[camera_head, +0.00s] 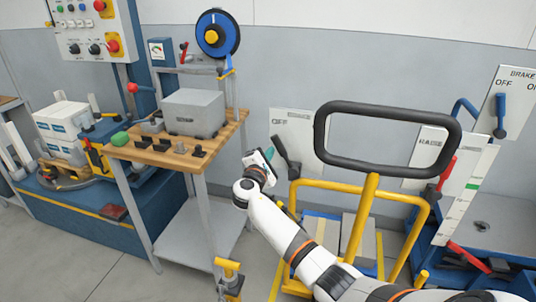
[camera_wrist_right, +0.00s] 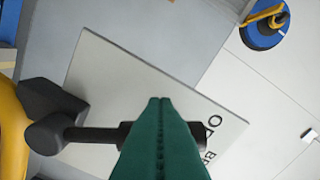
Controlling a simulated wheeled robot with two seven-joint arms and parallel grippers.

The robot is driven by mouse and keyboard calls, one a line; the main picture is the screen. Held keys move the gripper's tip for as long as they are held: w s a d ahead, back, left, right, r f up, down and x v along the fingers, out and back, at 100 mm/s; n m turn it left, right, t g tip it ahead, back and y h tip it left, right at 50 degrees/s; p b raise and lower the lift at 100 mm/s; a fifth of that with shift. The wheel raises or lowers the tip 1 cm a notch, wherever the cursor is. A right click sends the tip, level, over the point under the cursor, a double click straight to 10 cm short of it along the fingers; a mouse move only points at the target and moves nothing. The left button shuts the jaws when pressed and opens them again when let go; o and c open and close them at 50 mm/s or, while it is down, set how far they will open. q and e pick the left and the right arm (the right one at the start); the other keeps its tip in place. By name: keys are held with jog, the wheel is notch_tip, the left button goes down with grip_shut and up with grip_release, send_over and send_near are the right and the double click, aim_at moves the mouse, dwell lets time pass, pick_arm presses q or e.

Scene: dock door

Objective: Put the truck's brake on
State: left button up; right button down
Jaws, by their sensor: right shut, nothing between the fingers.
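The truck shows as a yellow tube frame (camera_head: 368,215) with a black loop handle (camera_head: 322,140) in the head view. Left of the handle is a white plate (camera_head: 300,122) reading OFF, with a black lever (camera_head: 283,152) on it. The right wrist view shows this plate (camera_wrist_right: 105,75) with part of the letters BR, and the black lever (camera_wrist_right: 90,134) running behind the fingers. My left gripper is not in view.
A second plate (camera_head: 520,90), marked BRAKE, has a blue lever (camera_head: 500,115) at far right. Near it are a RAISE plate (camera_head: 430,140) and a red lever (camera_head: 447,172). A wooden-topped bench (camera_head: 165,155) with a grey box (camera_head: 195,112) stands left of my right arm.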

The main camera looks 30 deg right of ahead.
aim_at(282, 149)
jog(key=shift+s+d+r+m, duration=0.15)
jog(key=shift+r+m, duration=0.1)
jog(key=shift+m, duration=0.15)
jog(key=shift+s+r, duration=0.1)
jog(key=s+m, duration=0.1)
jog(key=d+r+m+b, duration=0.1)
jog(key=m, duration=0.1)
jog(key=s+d+m, duration=0.1)
jog(key=shift+s+d+r+m, duration=0.15)
jog(key=shift+s+r+m, duration=0.2)
jog(key=shift+r+m, duration=0.05)
jog(key=s+d+m+b, duration=0.2)
jog(key=s+d+m, duration=0.2)
jog(key=m, duration=0.1)
jog(key=shift+s+r, duration=0.15)
jog(key=shift+s, duration=0.2)
dwell(0.5)
